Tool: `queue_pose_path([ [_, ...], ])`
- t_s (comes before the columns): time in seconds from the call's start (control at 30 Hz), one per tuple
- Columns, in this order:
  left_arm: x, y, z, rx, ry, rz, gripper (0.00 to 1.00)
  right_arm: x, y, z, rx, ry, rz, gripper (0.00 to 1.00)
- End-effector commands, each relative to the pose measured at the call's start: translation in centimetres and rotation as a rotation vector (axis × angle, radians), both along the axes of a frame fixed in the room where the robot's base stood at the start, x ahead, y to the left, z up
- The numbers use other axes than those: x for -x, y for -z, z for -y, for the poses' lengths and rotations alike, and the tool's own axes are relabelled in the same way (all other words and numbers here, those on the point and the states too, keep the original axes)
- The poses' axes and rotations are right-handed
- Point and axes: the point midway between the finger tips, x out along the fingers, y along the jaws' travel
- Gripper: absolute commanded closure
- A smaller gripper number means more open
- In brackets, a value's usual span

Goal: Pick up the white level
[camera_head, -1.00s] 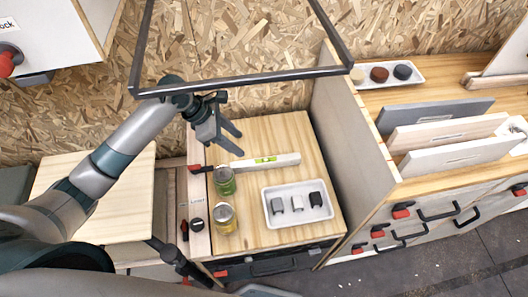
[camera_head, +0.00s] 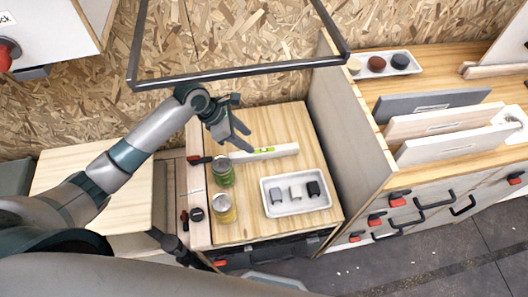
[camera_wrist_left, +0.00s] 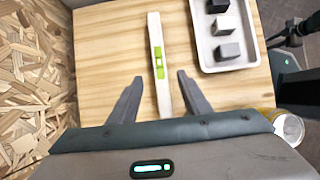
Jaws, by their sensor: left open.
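The white level (camera_head: 277,152) is a long white bar with a green vial section, lying flat on the wooden worktop (camera_head: 285,122). My left gripper (camera_head: 244,140) is open and empty, above the left part of the level in the head view. In the left wrist view my left gripper (camera_wrist_left: 157,86) shows both fingers apart, one on each side of the level.
A green-filled jar (camera_head: 223,172) and a yellow-filled jar (camera_head: 223,210) stand left of a white tray (camera_head: 268,208) holding three small blocks. A side panel (camera_head: 345,125) rises right of the worktop. A dark frame bar (camera_head: 240,76) crosses above.

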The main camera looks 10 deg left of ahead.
Motion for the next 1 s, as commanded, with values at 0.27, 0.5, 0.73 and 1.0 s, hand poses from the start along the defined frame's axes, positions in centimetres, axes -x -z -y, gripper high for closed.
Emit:
queue_pose_path([
  [0.27, -0.9, 3.8, 2.2, 0.000, 0.000, -0.001, 0.56, 0.1, -0.6, -0.6, -0.006, 0.001, -0.001, 0.69],
  [0.5, -1.1, 4.9, 2.6, -0.001, 0.001, 0.002, 0.56, 0.3, -0.7, -0.2, -0.003, 0.001, -0.003, 0.69],
  [0.73, -1.1, 4.9, 2.6, -0.001, 0.000, 0.001, 0.56, 0.3, -0.7, 0.2, 0.002, -0.001, -0.004, 0.69],
  [1.0, -1.5, 6.0, 3.6, -0.001, 0.000, -0.001, 0.56, 0.3, -1.3, 0.3, 0.003, -0.002, -0.003, 0.69],
])
